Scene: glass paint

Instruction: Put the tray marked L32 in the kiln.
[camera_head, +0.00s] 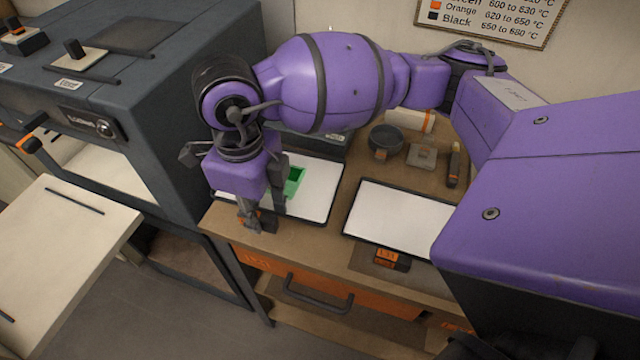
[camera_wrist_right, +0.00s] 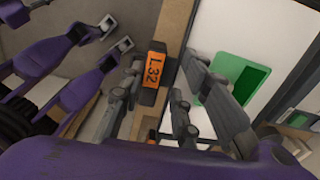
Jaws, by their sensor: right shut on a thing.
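The L32 tray (camera_head: 322,205) is a white plate with a dark rim, lying on the wooden bench beside the kiln. A green piece (camera_head: 294,181) with a darker green area lies on it; it also shows in the right wrist view (camera_wrist_right: 234,80). Its orange L32 label (camera_wrist_right: 156,70) is on the front handle block. My right gripper (camera_head: 250,224) points down at the tray's front edge, shut on that handle. The dark grey kiln (camera_head: 165,125) stands at left. Its pale-lined door (camera_head: 65,235) is open, showing the chamber (camera_head: 88,165). My left gripper is not clearly visible.
A second white tray (camera_head: 390,222) with an orange-labelled handle (camera_head: 391,257) lies to the right. Behind it are a dark bowl (camera_head: 386,141), a white roll (camera_head: 410,119) and small items. An orange drawer (camera_head: 330,287) is below. The open door juts out at left.

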